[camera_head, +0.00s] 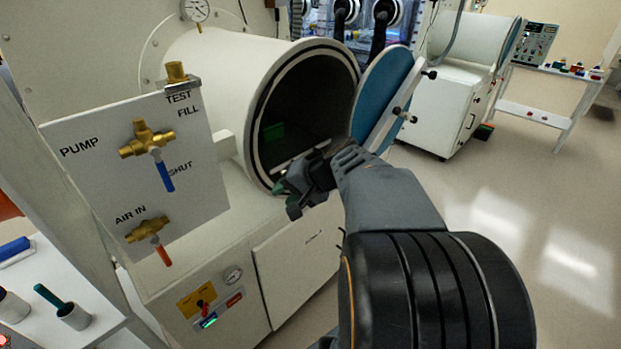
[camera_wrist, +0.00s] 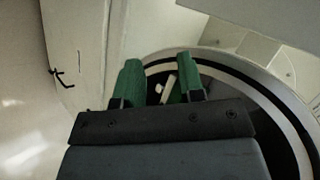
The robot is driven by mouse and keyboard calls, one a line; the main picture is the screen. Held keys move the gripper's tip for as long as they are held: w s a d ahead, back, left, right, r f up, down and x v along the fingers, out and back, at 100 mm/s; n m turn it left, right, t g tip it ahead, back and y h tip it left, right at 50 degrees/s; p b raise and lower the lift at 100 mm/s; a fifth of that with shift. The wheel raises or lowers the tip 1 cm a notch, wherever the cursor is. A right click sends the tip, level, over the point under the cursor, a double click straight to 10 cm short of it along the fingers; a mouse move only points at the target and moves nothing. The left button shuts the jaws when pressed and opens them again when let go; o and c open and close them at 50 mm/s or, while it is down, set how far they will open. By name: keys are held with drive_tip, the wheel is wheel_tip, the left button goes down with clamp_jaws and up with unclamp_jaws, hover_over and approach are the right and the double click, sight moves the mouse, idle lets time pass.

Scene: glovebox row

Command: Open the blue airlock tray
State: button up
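The blue airlock is a white cylinder (camera_head: 215,75) with its round blue-faced door (camera_head: 383,90) swung open to the right. Inside the dark mouth, a pale edge (camera_head: 300,154), perhaps the tray's front, lies low, with a green patch (camera_head: 273,132) behind it. My gripper (camera_head: 285,190) is at the lower front of the mouth. In the wrist view, its green fingers (camera_wrist: 160,82) are apart, in front of the black-sealed rim (camera_wrist: 290,115). A small pale bar with a white knob (camera_wrist: 165,89) shows between them; I cannot tell whether they touch it. Most of the tray is hidden.
A valve panel (camera_head: 115,190) with blue and red levers stands left of the mouth. The cabinet (camera_head: 295,260) is below it. A side shelf (camera_head: 85,335) holds small items at lower left. The floor (camera_head: 500,200) at right is clear.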

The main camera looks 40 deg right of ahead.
drive_tip(key=w+d+f+m+t+h+b, duration=0.1)
drive_tip(key=d+f+m+t+b, duration=0.2)
drive_tip(key=d, duration=0.6)
drive_tip(key=w+d+m+t+h+b, duration=0.2)
drive_tip(key=d+m+t, duration=0.25)
drive_tip(key=d, duration=0.55)
drive_tip(key=shift+n, duration=0.25)
drive_tip(key=p+x, duration=0.1)
drive_tip(key=x, duration=1.2)
drive_tip(key=shift+s+a+f+p, duration=0.1)
drive_tip(key=shift+p, duration=0.3)
clamp_jaws()
